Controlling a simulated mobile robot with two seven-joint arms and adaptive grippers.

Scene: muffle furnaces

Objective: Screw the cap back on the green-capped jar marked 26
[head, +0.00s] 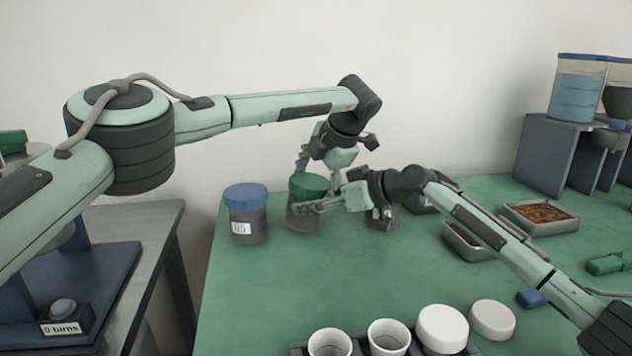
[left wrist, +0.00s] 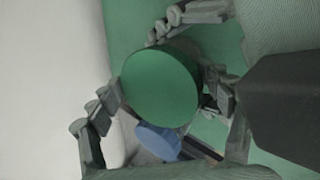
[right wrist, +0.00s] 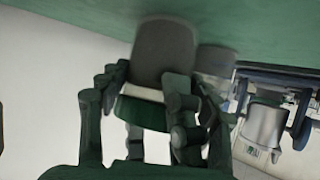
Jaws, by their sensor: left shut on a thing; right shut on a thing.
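The green-capped jar (head: 303,221) stands on the green bench top; its number is not readable. Its green cap (head: 308,182) sits on top and fills the middle of the left wrist view (left wrist: 160,88). My left gripper (head: 318,174) reaches down from above, its fingers closed around the cap's rim. My right gripper (head: 302,208) comes in from the right, shut on the jar's body below the cap. The right wrist view shows the grey jar body (right wrist: 165,52) between its fingers, upside down. How far the cap is threaded cannot be told.
A blue-capped jar (head: 247,222) stands close on the left. Metal trays, one with brown contents (head: 541,216), lie to the right. White cups (head: 388,336) stand at the front edge. A grey stand (head: 560,155) is at the back right.

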